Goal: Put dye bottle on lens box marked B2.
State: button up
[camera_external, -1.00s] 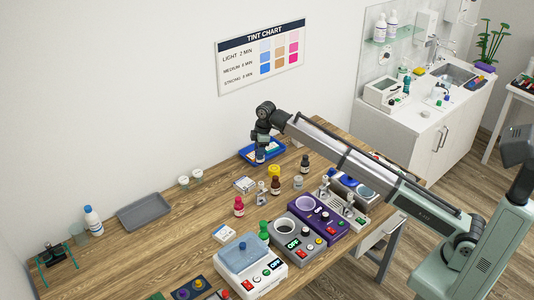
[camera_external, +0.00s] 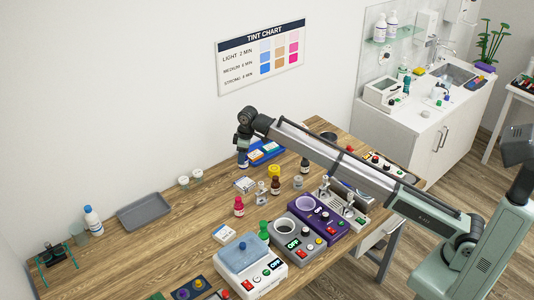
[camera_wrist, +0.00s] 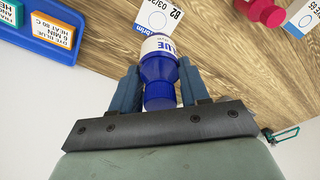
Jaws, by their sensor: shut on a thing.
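A dye bottle with a blue cap and a white label reading "BLUE" (camera_wrist: 160,68) is held between the fingers of my gripper (camera_wrist: 160,92). In the external view my gripper (camera_external: 243,150) is at the left end of the arm, with the bottle (camera_external: 243,164) small below it, above the table. The lens box marked B2 (camera_wrist: 157,14) is white with a circle on top and lies beyond the bottle in the wrist view; the bottle partly overlaps it there. In the external view this box (camera_external: 245,184) appears to lie on the table just below the bottle, apart from it.
A blue tray (camera_wrist: 68,52) with labelled boxes is beside the bottle; it also shows in the external view (camera_external: 282,149). A red bottle (camera_external: 239,206), a yellow-capped bottle (camera_external: 274,171) and brown bottles stand near the box. Another white box (camera_external: 224,233) lies nearer. A grey tray (camera_external: 145,212) is left.

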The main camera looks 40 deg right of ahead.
jog(key=shift+f, duration=4.35)
jog(key=shift+f, duration=0.1)
jog(key=o, duration=1.1)
jog(key=shift+o, duration=0.2)
jog(key=r, duration=0.4)
jog(key=s+d+r, duration=0.1)
jog(key=r, duration=0.7)
jog(key=shift+s+d+r, duration=0.1)
jog(key=shift+s+d, duration=0.05)
